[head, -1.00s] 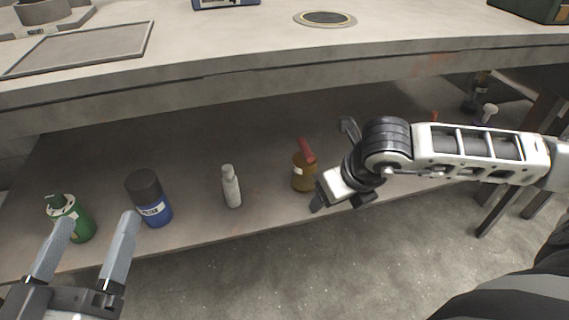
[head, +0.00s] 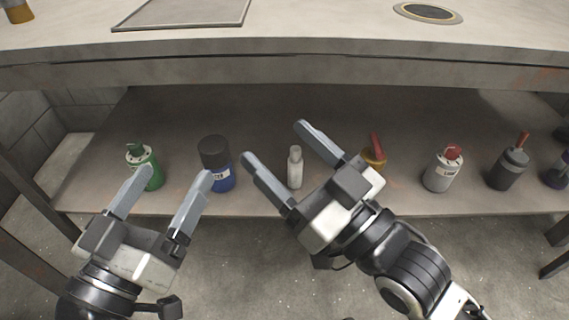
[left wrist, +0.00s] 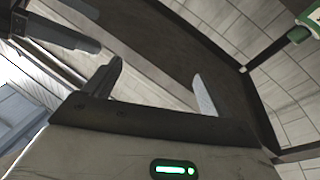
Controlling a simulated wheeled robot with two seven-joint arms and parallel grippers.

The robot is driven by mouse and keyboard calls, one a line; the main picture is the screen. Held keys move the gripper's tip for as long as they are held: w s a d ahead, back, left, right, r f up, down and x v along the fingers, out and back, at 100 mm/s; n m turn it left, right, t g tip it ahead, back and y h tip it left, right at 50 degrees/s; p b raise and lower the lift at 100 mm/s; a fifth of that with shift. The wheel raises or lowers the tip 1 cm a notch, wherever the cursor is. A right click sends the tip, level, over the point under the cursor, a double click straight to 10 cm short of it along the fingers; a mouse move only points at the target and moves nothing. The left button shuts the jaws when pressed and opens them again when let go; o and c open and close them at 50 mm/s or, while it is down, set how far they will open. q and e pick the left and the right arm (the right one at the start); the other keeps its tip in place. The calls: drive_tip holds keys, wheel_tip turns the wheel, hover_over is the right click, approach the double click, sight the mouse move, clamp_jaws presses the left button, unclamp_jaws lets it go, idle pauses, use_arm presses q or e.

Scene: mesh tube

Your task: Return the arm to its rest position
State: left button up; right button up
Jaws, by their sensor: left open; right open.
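My left gripper (head: 160,196) is at the lower left of the head view, open and empty, its fingers pointing up toward the shelf in front of the green and blue bottles. My right gripper (head: 273,142) is in the middle of the head view, open and empty, with its fingers pointing up and left in front of the white bottle. My right arm reaches in from the lower right. In the left wrist view two fingers of a gripper (left wrist: 157,85) show apart with nothing between them.
A lower shelf (head: 100,185) holds a green bottle (head: 146,168), a blue bottle with a dark cap (head: 217,165), a white bottle (head: 295,170), an orange one (head: 374,158), a grey one with a red top (head: 442,170) and a dark one (head: 508,168). The tabletop (head: 320,25) is above.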

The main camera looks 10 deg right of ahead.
drive_tip(key=m, duration=0.1)
drive_tip(key=f, duration=0.1)
drive_tip(key=f+m+g+h, duration=0.1)
drive_tip(key=shift+s+a+f+m, duration=0.1)
drive_tip(key=shift+a+f+m, duration=0.05)
drive_tip(key=shift+a+m, duration=0.15)
use_arm(q)
drive_tip(key=shift+r, duration=0.1)
drive_tip(key=s+a+r+n+g+y+p, duration=0.1)
drive_tip(key=s+a+r+g+y+p, duration=0.3)
drive_tip(key=p, duration=2.9)
wheel_tip(320, 180, up, 2)
drive_tip(key=a+g+y, duration=0.2)
drive_tip(key=y, duration=0.1)
drive_tip(key=shift+s+a+g, duration=0.25)
drive_tip(key=shift+a+g, duration=0.05)
use_arm(e)
drive_tip(key=s+d+r+m+g+h, duration=0.1)
drive_tip(key=s+d+r+g+h, duration=0.3)
drive_tip(key=d+r+g+h, duration=0.2)
drive_tip(key=shift+s+d+g+h, duration=0.25)
drive_tip(key=shift+d+g+h, duration=0.1)
drive_tip(key=shift+h, duration=0.15)
drive_tip(key=shift+r, duration=0.1)
